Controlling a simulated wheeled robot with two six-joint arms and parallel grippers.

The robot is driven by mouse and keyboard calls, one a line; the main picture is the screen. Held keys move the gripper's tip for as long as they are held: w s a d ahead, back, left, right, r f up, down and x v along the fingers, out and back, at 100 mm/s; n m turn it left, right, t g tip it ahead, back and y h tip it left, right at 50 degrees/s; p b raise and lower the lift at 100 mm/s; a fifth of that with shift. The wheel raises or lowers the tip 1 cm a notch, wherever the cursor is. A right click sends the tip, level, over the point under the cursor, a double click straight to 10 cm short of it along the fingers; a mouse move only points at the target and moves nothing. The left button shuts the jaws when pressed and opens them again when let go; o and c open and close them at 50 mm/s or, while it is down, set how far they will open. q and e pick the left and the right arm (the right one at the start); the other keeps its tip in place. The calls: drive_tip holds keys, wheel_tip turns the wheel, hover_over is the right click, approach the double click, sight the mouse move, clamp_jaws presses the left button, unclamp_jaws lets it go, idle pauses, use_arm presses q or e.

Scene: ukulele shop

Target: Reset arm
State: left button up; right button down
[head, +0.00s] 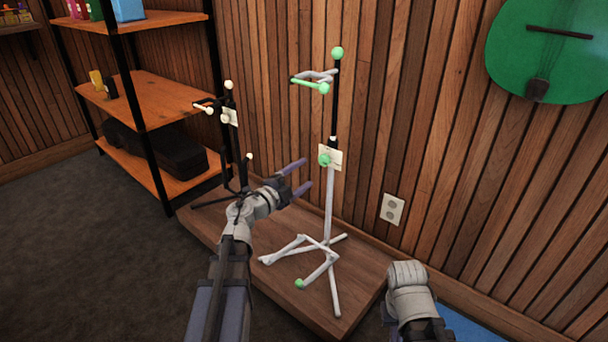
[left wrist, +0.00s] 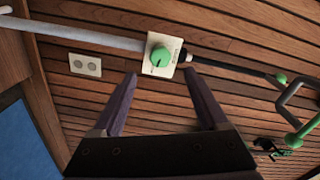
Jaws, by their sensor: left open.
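My left gripper (head: 306,173) is in the middle of the head view, with its two fingers apart and nothing between them. Its fingertips are close to the pole of a white and black stand with green knobs (head: 329,205). In the left wrist view, the open fingers (left wrist: 160,73) point toward that stand's green knob (left wrist: 160,57) and its tag; I cannot tell if they touch. My right arm shows at the lower right of the head view as a grey wrist part, and its fingers are not seen.
A smaller black stand (head: 228,112) is behind my left arm. Both stands are on a low wooden platform (head: 285,292) against a wood-slat wall. A shelf (head: 150,97) stands at left. A green instrument (head: 553,62) hangs at upper right. An outlet (head: 392,209) is on the wall.

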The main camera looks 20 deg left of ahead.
use_arm(q)
wheel_tip(320, 180, up, 6)
drive_tip(key=w+n+t+y+p, duration=0.2)
drive_tip(key=n+y+p, duration=0.2)
drive_tip(key=n+y, duration=0.2)
drive_tip(key=s+d+f+n+g+y+p, duration=0.1)
drive_tip(key=s+d+f+n+g+p, duration=0.45)
drive_tip(key=s+d+g, duration=0.35)
drive_tip(key=s+d+f+n+g+y+p, duration=0.2)
drive_tip(key=s+d+f+n+g+p, duration=0.2)
drive_tip(key=s+d+f+g+p, duration=0.45)
drive_tip(key=s+d+r+m+g+h, duration=0.1)
drive_tip(key=s+d+r+g, duration=0.2)
drive_tip(key=s, duration=0.8)
wheel_tip(320, 180, up, 38)
drive_tip(key=w+t+p, duration=0.1)
drive_tip(key=p, duration=3.5)
drive_tip(key=shift+d+f+h, duration=0.2)
drive_tip(key=shift+h, duration=0.1)
